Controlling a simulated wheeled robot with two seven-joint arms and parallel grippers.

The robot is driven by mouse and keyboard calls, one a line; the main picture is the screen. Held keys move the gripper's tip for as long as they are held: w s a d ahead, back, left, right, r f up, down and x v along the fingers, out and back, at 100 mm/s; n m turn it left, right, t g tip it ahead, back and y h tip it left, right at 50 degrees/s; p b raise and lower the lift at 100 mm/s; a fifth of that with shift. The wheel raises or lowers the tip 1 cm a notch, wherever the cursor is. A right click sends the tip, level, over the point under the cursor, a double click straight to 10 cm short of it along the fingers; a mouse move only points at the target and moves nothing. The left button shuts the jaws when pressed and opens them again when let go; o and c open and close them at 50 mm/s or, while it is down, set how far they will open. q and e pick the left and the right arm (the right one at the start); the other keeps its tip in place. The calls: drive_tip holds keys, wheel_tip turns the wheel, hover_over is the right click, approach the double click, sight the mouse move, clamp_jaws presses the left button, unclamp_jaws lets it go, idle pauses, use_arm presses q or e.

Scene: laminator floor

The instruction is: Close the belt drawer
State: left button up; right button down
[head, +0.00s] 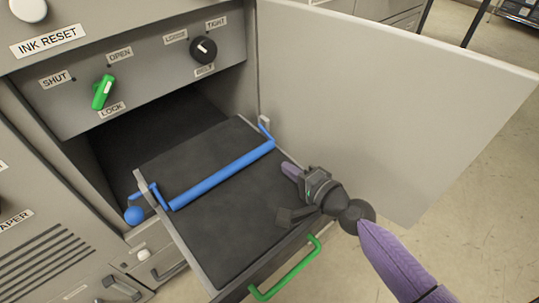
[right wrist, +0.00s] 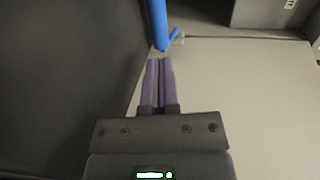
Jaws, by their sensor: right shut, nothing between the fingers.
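The belt drawer (head: 235,228) is pulled out of the machine, with a dark belt surface and a blue bar (head: 222,175) lying across it. A green handle (head: 287,272) is on its front edge. My right gripper (head: 288,171) is shut and empty above the drawer's right side, with its purple fingers pointing toward the machine. In the right wrist view the shut fingers (right wrist: 159,62) point toward an end of the blue bar (right wrist: 158,25). I cannot tell whether they touch anything. My left gripper is not in view.
A large grey door (head: 395,95) stands open to the right of the drawer. Above the drawer, a panel holds a green lock knob (head: 103,92) and a black belt knob (head: 203,50). Open floor (head: 485,220) lies at the right.

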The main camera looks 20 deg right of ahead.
sight(264, 153)
drive_tip(key=b+x, duration=0.1)
drive_tip(key=x, duration=0.5)
drive_tip(key=shift+f, duration=0.1)
drive_tip(key=shift+w+a, duration=0.1)
drive_tip(key=shift+w, duration=0.15)
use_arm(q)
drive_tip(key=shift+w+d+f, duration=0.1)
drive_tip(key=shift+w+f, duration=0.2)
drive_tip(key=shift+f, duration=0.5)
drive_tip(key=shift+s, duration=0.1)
